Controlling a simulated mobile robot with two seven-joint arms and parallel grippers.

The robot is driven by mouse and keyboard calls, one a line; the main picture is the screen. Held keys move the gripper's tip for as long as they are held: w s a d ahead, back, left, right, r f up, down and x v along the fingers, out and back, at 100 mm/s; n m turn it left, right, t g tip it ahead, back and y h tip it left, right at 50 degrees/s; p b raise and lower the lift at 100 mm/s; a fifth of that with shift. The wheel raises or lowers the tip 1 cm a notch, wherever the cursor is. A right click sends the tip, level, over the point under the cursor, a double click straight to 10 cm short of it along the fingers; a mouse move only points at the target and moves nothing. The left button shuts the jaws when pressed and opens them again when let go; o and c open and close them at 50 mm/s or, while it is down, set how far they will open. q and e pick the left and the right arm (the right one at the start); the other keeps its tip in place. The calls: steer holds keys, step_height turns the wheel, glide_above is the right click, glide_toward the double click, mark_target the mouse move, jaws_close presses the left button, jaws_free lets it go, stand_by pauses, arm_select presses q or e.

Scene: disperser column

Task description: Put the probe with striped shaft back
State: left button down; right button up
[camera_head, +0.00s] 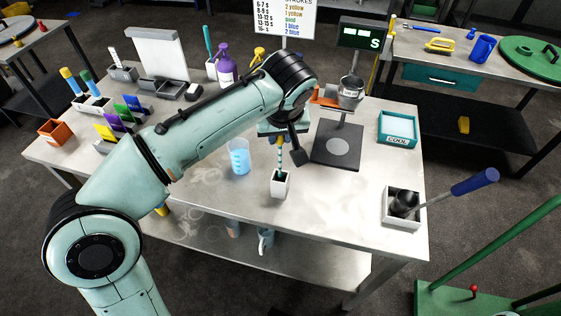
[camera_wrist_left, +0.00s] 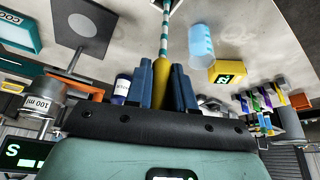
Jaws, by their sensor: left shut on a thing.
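The probe with striped shaft (camera_head: 280,161) is upright, with teal and white bands. My left gripper (camera_head: 281,138) is shut on its yellow handle, which shows between the blue fingers in the left wrist view (camera_wrist_left: 163,85). The shaft's lower end is at the mouth of a small white holder (camera_head: 280,186) on the table. How deep the tip sits in it is hidden. The holder shows only partly at the top of the left wrist view. My right gripper is not in view.
A beaker of blue liquid (camera_head: 238,158) stands just left of the holder. The disperser base plate (camera_head: 337,146) and its raised metal cup (camera_head: 350,92) are to the right. A white box (camera_head: 402,219) with a blue-handled tool stands further right. The table's front edge is near.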

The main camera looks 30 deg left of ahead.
mark_target(280, 154)
arm_select(q)
steer(key=shift+f+b, duration=0.75)
steer(key=shift+f, duration=2.7)
steer(key=shift+f, duration=0.15)
steer(key=c, duration=1)
jaws_free()
steer(key=shift+o, duration=0.2)
steer(key=p+v, duration=0.2)
steer(key=v, duration=1)
steer(key=shift+r, duration=0.2)
